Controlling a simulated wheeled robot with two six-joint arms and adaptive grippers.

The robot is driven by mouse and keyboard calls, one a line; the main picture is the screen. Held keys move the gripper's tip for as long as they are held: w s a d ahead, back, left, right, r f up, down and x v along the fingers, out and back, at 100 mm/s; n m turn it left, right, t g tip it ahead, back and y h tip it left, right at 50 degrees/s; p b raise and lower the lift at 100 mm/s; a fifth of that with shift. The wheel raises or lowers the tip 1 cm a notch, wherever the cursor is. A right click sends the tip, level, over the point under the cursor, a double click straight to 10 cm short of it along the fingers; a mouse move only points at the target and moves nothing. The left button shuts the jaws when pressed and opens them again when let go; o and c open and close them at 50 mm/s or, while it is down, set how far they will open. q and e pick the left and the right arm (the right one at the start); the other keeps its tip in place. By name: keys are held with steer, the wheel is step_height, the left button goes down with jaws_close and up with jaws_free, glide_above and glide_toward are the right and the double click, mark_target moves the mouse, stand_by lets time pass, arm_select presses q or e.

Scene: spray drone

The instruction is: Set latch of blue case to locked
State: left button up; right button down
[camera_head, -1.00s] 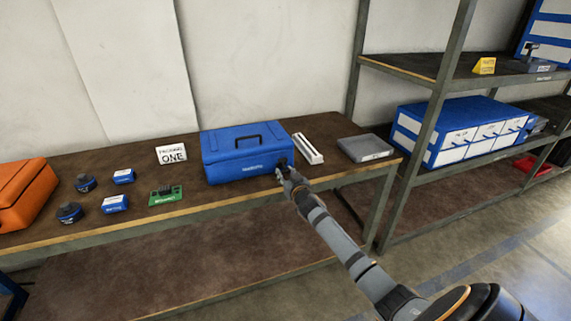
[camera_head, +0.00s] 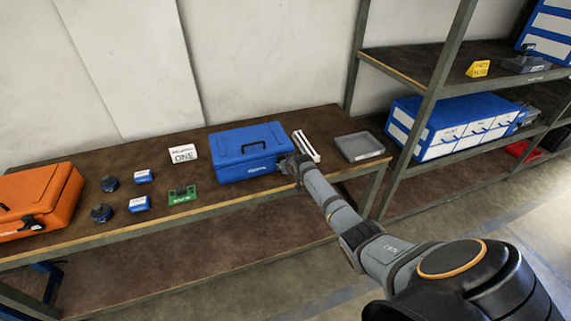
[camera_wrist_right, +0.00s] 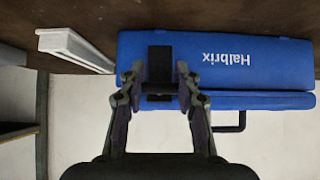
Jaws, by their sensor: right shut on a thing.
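The blue case (camera_head: 240,152) stands closed on the brown workbench, its handle on top. It also shows upside down in the right wrist view (camera_wrist_right: 255,65), with a "Halbrix" label on its front. Its black latch (camera_wrist_right: 160,62) is on the front face, near the case's right end in the head view. My right gripper (camera_head: 290,168) is at that front right corner and hides the latch there. In the right wrist view its fingers (camera_wrist_right: 159,82) are on either side of the latch, shut on it. My left gripper is not in view.
White rails (camera_head: 306,146) and a grey tray (camera_head: 360,147) lie right of the case. A "ONE" sign (camera_head: 183,153), a green board (camera_head: 182,195), small blue boxes and dark round items stand left. An orange case (camera_head: 50,195) is at far left. Shelving (camera_head: 400,75) stands right.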

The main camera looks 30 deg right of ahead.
steer(key=shift+w+r+g, duration=0.25)
steer(key=shift+g, duration=0.15)
steer(key=shift+d, duration=0.1)
steer(key=c, duration=0.9)
jaws_free()
steer(key=v, duration=1.2)
steer(key=shift+w+r, duration=0.1)
steer(key=shift+r, duration=0.05)
